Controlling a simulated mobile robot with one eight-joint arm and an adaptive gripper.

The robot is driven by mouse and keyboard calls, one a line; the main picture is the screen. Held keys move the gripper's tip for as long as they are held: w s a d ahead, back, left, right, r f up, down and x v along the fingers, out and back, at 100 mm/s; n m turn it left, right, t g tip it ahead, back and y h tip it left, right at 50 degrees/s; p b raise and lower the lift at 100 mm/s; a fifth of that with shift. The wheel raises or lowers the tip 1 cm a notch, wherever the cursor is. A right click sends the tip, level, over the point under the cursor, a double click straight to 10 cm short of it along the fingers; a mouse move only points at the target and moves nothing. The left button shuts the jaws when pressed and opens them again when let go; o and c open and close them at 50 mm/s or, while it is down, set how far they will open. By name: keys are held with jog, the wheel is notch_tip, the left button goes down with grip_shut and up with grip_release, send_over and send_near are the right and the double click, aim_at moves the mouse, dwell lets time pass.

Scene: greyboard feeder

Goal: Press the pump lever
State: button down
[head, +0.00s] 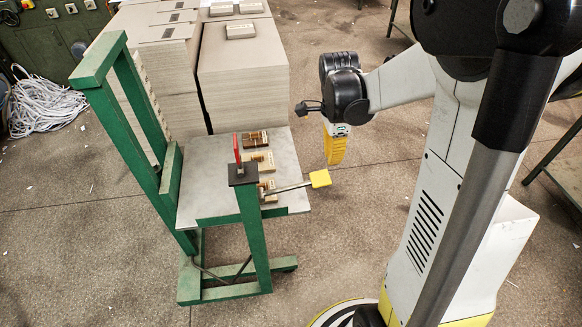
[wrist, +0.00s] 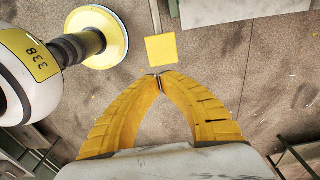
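A lever with a metal bar and a square yellow pad (head: 320,178) sticks out to the right from the green stand. In the wrist view the yellow pad (wrist: 161,48) lies just beyond my fingertips, with its bar running up out of the picture. My gripper (head: 334,162) points down, above and slightly right of the pad in the head view. In the wrist view the yellow fingers of my gripper (wrist: 159,77) meet at their tips with nothing visible between them. A gap shows between tips and pad in the wrist view; their height difference is hard to tell.
The green stand (head: 258,240) carries a grey tabletop (head: 200,190) with several small wooden blocks and a red upright handle (head: 237,149). Tall stacks of greyboard (head: 243,75) stand behind it. A cable coil (head: 45,105) lies at left. Floor right of the stand is clear.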

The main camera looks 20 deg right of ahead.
aim_at(325, 180)
jog(key=a+r+h+p, duration=0.1)
jog(key=a+r+p, duration=0.1)
jog(key=a+r, duration=0.2)
notch_tip(325, 180, up, 3)
jog(key=shift+w+f+h, duration=0.15)
jog(key=shift+w+h, duration=0.15)
jog(key=shift+w, duration=0.1)
jog(key=f+b, duration=0.1)
jog(key=f, duration=0.3)
jog(key=d+f+b, duration=0.1)
jog(key=f+b, duration=0.1)
jog(key=f, duration=0.3)
jog(key=d+f+b, duration=0.1)
jog(key=f, duration=0.4)
jog(key=shift+s+d+b, duration=0.25)
jog(key=shift+s+b, duration=0.05)
jog(key=shift+s, duration=0.05)
